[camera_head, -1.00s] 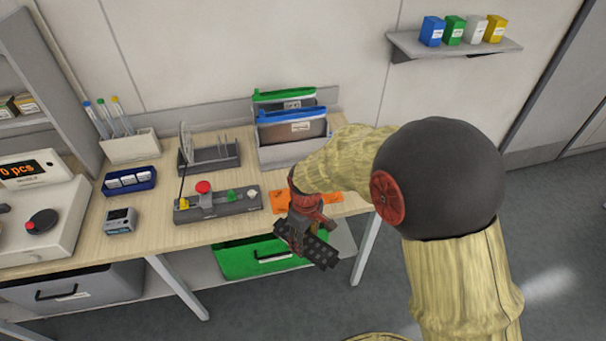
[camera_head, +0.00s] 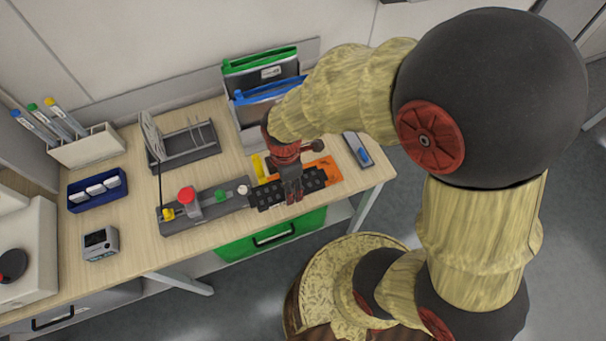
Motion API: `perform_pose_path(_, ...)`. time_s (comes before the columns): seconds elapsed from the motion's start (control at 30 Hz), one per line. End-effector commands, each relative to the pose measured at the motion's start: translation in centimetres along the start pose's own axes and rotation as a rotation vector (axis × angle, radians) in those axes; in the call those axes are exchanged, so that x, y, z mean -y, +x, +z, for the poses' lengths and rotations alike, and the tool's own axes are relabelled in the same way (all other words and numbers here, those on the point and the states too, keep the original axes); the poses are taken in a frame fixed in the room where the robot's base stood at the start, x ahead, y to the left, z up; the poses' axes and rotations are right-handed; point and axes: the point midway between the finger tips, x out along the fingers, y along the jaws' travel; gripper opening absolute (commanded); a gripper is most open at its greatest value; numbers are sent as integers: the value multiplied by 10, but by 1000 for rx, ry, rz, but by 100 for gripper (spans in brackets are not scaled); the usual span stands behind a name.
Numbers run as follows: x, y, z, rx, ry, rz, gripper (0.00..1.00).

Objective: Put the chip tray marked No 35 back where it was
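A black chip tray (camera_head: 312,181), a narrow strip with rows of pockets, shows near the front right edge of the table. My gripper (camera_head: 292,196) points down and is shut on it around its middle. The tray lies nearly level, in front of and partly over an orange mat (camera_head: 326,165). I cannot tell whether it touches the table or hangs a little above it. Its left end is close to the right end of a grey base with coloured knobs (camera_head: 205,212). No number is readable on the tray.
Behind my gripper stand files with green (camera_head: 260,60) and blue (camera_head: 268,92) tops. A small grey-blue device (camera_head: 358,150) lies right of the mat. A wire rack (camera_head: 185,148) and blue box (camera_head: 97,190) are left. A green drawer (camera_head: 270,235) is below the table.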

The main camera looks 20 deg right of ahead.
Motion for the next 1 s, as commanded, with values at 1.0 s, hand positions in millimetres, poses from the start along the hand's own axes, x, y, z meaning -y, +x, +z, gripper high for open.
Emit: perform_pose_path(1.0,-56,109,73,0,1,0,23)
